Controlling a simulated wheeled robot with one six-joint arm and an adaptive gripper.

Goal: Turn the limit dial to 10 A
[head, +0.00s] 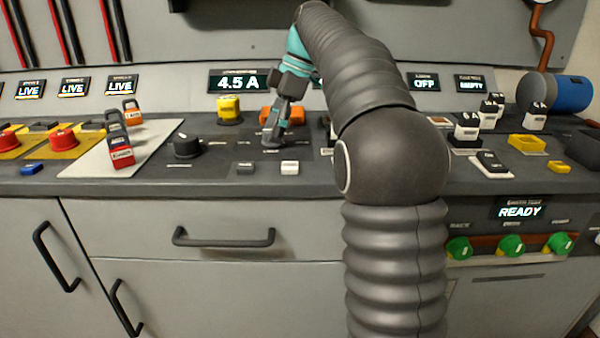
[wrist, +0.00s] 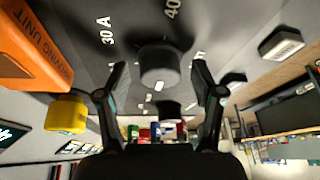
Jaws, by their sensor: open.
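The limit dial (wrist: 158,62) is a dark round knob in the middle of the wrist view, with white marks "30 A" and "40" printed on the panel near it. A pale mark shows at its near side, but I cannot tell which value it points to. My gripper (head: 272,138) is low over the dark panel in the head view and mostly hides the dial there. In the wrist view my gripper (wrist: 159,75) is open, one finger on each side of the dial, with gaps visible. A display (head: 238,83) reads 4.5 A.
Another black knob (head: 187,147) stands left of my gripper. An orange unit (head: 282,115) and a yellow knob (head: 229,110) stand behind. Grey (head: 245,168) and white (head: 290,168) buttons lie in front.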

